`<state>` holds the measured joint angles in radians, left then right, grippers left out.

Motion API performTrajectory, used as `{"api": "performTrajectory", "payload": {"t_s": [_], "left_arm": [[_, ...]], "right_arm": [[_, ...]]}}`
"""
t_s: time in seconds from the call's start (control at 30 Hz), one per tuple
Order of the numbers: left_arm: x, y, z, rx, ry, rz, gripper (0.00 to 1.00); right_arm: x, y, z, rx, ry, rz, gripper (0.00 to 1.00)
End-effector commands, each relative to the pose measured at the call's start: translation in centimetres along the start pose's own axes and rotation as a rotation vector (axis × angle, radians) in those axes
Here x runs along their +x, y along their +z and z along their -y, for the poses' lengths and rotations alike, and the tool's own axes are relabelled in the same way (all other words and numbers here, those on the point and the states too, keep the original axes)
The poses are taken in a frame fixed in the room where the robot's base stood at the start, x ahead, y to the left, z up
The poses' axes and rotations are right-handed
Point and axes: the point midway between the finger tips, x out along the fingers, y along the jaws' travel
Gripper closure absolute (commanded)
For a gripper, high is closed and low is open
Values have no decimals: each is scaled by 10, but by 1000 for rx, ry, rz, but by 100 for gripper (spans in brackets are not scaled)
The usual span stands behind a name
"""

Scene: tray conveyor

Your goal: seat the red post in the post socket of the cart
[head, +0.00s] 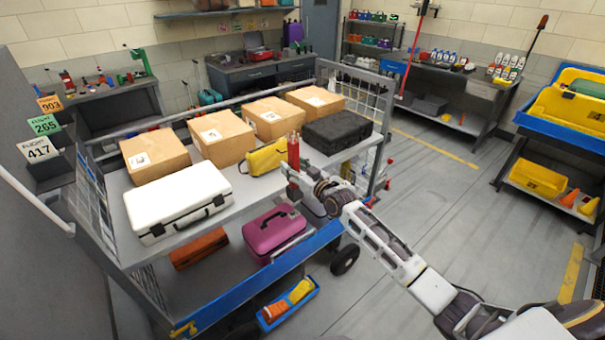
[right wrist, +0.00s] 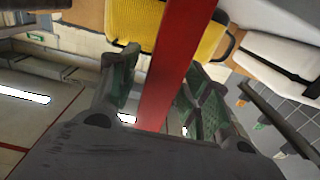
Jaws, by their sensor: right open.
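The red post (head: 293,152) stands upright at the near edge of the cart's (head: 245,283) top shelf, beside the yellow bag. My right gripper (head: 293,178) is at the lower part of the post. In the right wrist view the red post (right wrist: 168,70) runs between the two green-padded fingers of the open right gripper (right wrist: 163,95). I cannot tell whether either finger touches it. The post's lower end and the post socket are hidden by my gripper, so I cannot tell whether the post is seated. My left gripper is not in view.
The cart's top shelf carries several cardboard boxes (head: 221,137), a white case (head: 177,200), a yellow bag (head: 268,158) and a black case (head: 337,130). A purple case (head: 274,235) is on the lower shelf. Open floor (head: 440,190) lies to the right.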

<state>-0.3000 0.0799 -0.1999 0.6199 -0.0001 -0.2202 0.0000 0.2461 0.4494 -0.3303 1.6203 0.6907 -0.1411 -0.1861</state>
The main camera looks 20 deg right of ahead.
Motion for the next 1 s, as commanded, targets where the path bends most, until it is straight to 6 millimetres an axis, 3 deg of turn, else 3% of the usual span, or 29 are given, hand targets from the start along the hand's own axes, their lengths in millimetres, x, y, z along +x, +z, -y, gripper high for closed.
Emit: {"api": "performTrajectory", "payload": {"t_s": [0.27, 1.0], "left_arm": [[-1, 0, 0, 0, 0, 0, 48], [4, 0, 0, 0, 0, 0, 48]], "right_arm": [[-9, -1, 0, 1, 0, 0, 53], [-68, -1, 0, 0, 1, 2, 53]]}}
